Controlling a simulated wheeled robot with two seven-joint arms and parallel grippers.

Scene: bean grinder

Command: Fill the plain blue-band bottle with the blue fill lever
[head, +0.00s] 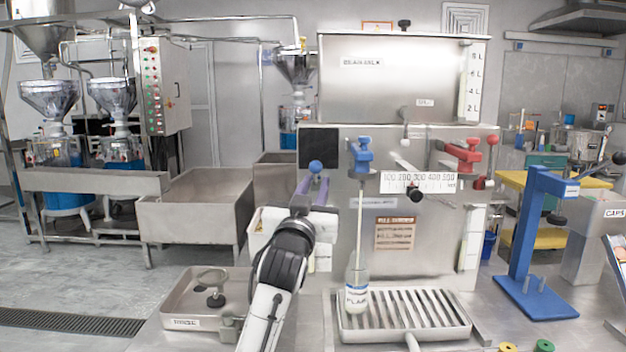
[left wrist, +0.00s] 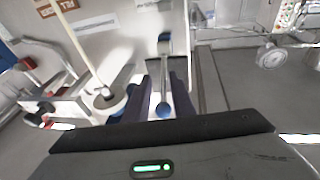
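The bottle (head: 357,286) stands upright on the slatted drip tray. Its label has a blue band. A thin pale line runs from the blue valve (head: 362,155) down to the bottle mouth; I cannot tell whether it is a tube or liquid, nor the fill level. My left gripper (head: 314,188) is in front of the machine, left of the valve. A lever's blue ball knob (head: 315,166) shows at its fingertips. In the left wrist view the knob (left wrist: 162,110) sits between the two fingers, which look apart. Finger contact is unclear. My right gripper is out of view.
The drip tray (head: 440,336) is below the valves. A red valve (head: 463,153) with red-knobbed levers is to the right. A blue press stand (head: 530,240) stands on the right of the table. A shallow metal tray (head: 180,323) is at the left.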

